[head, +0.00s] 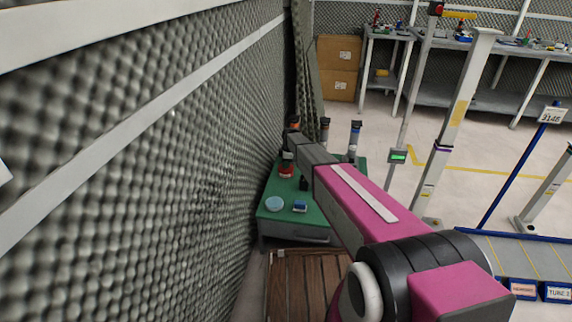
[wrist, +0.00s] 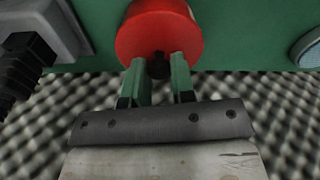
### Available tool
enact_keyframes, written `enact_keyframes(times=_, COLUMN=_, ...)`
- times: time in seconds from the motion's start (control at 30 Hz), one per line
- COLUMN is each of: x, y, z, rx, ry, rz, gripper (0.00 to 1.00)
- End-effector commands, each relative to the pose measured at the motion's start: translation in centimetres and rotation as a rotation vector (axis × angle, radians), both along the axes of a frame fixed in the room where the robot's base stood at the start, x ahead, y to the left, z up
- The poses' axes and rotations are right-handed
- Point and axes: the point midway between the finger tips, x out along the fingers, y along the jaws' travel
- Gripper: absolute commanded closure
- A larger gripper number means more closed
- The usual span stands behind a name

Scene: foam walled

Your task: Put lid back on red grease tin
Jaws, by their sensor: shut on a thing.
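In the head view the red tin (head: 286,171) stands on the green table (head: 272,228) near the foam wall, below the end of my arm. I cannot tell lid from tin body, or whether a gap lies between them.
A light-blue round dish (head: 274,203) and a small blue box (head: 299,206) lie at the table's front. A dark object (head: 304,184) stands right of the tin. Bottles (head: 355,138) stand behind. The foam wall (head: 190,140) is close on the left.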

Motion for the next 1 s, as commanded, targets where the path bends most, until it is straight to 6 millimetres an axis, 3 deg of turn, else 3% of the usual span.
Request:
enact_keyframes(times=0.4, x=-0.01, y=-0.01, z=-0.04, rx=0.0, ry=0.0, rz=0.0, gripper=0.99)
enact_keyframes(times=0.43, x=-0.01, y=-0.01, z=-0.04, rx=0.0, ry=0.0, rz=0.0, gripper=0.7)
enact_keyframes(times=0.5, x=-0.01, y=-0.01, z=-0.04, rx=0.0, ry=0.0, rz=0.0, gripper=0.47)
enact_keyframes(times=0.7, x=-0.01, y=-0.01, z=-0.04, rx=0.0, ry=0.0, rz=0.0, gripper=0.47)
enact_keyframes(times=0.8, x=-0.01, y=-0.01, z=-0.04, rx=0.0, ry=0.0, rz=0.0, gripper=0.21)
enact_keyframes(times=1.0, x=-0.01, y=-0.01, z=-0.04, rx=0.0, ry=0.0, rz=0.0, gripper=0.21)
